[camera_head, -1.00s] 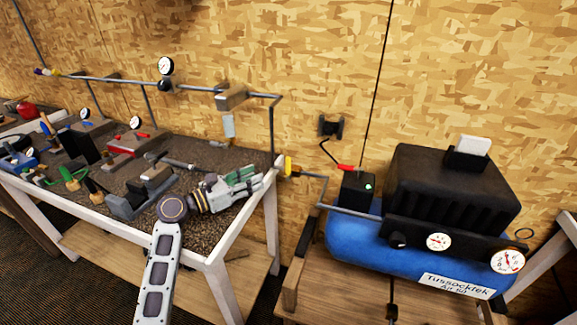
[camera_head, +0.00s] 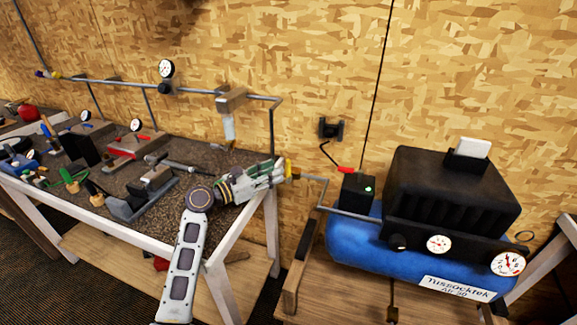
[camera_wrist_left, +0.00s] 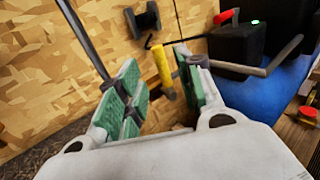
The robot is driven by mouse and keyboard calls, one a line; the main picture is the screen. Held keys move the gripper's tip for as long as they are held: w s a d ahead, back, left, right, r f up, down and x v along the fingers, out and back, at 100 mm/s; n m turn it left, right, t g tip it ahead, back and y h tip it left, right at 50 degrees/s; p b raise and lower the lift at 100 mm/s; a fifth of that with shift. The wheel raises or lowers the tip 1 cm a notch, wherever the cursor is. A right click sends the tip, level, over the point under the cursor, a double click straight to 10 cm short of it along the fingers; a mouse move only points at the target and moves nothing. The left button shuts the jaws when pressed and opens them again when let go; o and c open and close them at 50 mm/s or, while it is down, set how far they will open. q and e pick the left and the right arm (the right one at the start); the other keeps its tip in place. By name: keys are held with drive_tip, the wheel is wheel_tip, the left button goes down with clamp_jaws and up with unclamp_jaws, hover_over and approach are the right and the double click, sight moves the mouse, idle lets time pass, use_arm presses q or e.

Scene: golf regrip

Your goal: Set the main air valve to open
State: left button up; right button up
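The main air valve's yellow handle (camera_head: 289,169) is on the grey air pipe between the workbench and the compressor. In the left wrist view the yellow handle (camera_wrist_left: 163,66) stands between my two green-padded fingers, tilted slightly. My left gripper (camera_head: 279,172) is at the valve, its fingers on either side of the handle. In the left wrist view the gripper (camera_wrist_left: 160,92) is open, with gaps visible beside the handle. In the head view the fingers partly cover the valve. My right gripper is not in view.
A blue compressor (camera_head: 365,245) with a black housing stands at the right on a wooden bench. A black box (camera_head: 357,192) with a green light is right of the valve. The workbench (camera_head: 150,220) carries several tools. A wall outlet (camera_head: 331,128) is above the valve.

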sight(289, 174)
use_arm(q)
drive_tip(key=x, duration=0.6)
drive_tip(key=shift+w+d, duration=0.25)
drive_tip(key=shift+d, duration=0.1)
drive_tip(key=c, duration=0.7)
clamp_jaws()
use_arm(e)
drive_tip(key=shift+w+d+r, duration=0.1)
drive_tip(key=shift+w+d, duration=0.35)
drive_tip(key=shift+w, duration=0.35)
